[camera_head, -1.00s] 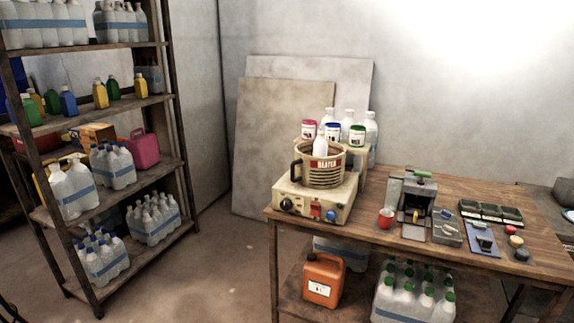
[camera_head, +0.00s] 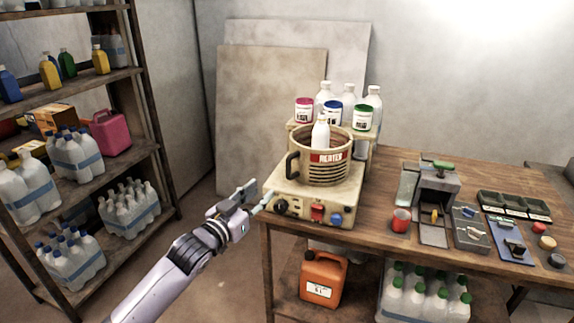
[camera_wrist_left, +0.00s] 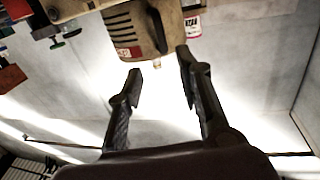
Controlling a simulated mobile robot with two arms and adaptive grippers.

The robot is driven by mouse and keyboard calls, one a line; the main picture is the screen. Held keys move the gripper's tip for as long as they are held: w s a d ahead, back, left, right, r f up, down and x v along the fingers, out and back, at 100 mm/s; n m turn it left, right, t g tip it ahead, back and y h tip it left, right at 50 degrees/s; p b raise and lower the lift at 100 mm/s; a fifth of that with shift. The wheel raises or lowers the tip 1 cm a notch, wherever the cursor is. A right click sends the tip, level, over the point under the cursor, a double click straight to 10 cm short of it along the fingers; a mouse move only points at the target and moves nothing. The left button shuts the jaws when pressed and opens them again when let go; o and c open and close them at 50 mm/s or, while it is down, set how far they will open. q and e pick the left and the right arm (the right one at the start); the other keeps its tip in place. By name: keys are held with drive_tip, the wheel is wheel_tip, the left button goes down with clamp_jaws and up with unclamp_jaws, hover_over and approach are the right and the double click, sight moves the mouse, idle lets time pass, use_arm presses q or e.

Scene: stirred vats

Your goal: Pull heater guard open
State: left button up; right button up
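The heater guard (camera_head: 328,172) is a slatted beige ring with a red HEATER label and a dark handle (camera_head: 291,167) on its left side. It stands on the beige heater base (camera_head: 318,204), and a white bottle (camera_head: 320,134) stands inside it. My left gripper (camera_head: 257,196) is at the left edge of the base, below and left of the handle and apart from it. In the left wrist view the gripper (camera_wrist_left: 156,65) is open, with nothing between its fingers. The guard (camera_wrist_left: 148,28) shows beyond the fingertips there. My right gripper is not in view.
Labelled jars (camera_head: 334,112) stand behind the guard. A shelf (camera_head: 150,125) of bottles stands at the left, with open floor before the table.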

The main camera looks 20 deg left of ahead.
sight(287, 169)
use_arm(q)
drive_tip(key=p+x, duration=0.1)
drive_tip(key=x, duration=1.3)
drive_tip(key=shift+a+f, duration=0.1)
drive_tip(key=shift+f, duration=0.05)
drive_tip(key=shift+w, duration=0.6)
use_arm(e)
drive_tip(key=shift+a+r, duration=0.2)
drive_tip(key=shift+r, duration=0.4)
use_arm(q)
drive_tip(key=shift+c, duration=0.4)
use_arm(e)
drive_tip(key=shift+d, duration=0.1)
use_arm(q)
drive_tip(key=c, duration=0.4)
clamp_jaws()
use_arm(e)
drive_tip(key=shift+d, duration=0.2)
